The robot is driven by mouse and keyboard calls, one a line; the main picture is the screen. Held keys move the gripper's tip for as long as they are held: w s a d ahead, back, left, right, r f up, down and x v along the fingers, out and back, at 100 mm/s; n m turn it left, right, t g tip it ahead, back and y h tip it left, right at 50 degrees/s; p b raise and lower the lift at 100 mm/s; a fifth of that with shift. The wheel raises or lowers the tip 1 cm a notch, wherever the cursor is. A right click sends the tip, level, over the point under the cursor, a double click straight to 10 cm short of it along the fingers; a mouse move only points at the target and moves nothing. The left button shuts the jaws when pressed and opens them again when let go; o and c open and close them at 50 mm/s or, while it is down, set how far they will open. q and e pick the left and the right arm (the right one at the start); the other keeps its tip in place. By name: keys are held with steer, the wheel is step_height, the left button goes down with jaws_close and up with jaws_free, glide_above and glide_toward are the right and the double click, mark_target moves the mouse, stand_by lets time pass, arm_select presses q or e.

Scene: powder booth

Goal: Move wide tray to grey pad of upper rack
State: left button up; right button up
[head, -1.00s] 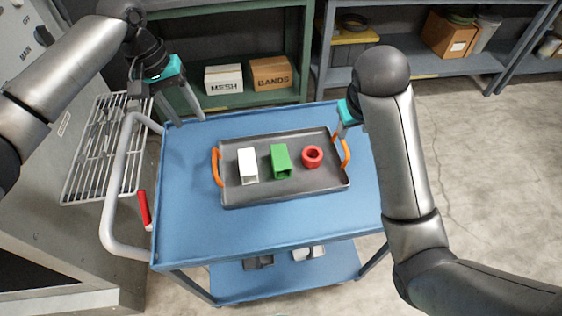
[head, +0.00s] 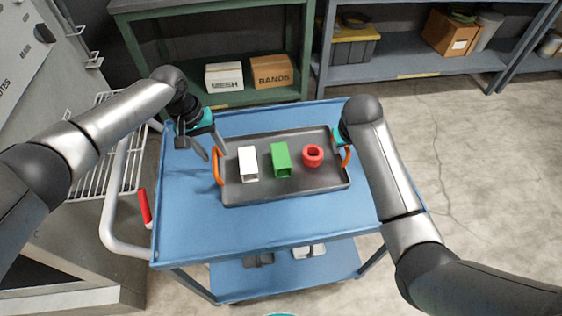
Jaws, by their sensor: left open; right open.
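The wide tray (head: 300,185) is dark grey with an orange handle at each end and lies on the blue cart top (head: 200,235). On it stand a white block (head: 248,163), a green block (head: 281,160) and a red ring-shaped piece (head: 313,155). My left gripper (head: 212,156) is open above the cart, close to the tray's left handle (head: 217,167); I cannot tell whether it touches. My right gripper (head: 342,145) is at the right handle (head: 347,157), mostly hidden behind my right arm. I cannot make out a grey pad or an upper rack.
A wire rack (head: 105,165) stands left of the cart, behind the cart's pale push handle (head: 115,215). A green shelf (head: 200,110) at the back holds MESH (head: 223,77) and BANDS (head: 272,72) boxes. Floor (head: 480,180) to the right is clear.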

arm_select(q)
steer(key=shift+d+f, duration=0.1)
steer(key=shift+f, duration=0.6)
arm_select(e)
steer(key=shift+w+f, duration=0.25)
steer(key=shift+f, duration=0.35)
arm_select(q)
steer(key=shift+c, duration=0.3)
arm_select(e)
steer(key=shift+c, duration=0.3)
arm_select(q)
jaws_close()
arm_select(e)
jaws_close()
arm_select(q)
steer(key=shift+w+r, duration=0.1)
arm_select(e)
steer(key=shift+d+r, duration=0.1)
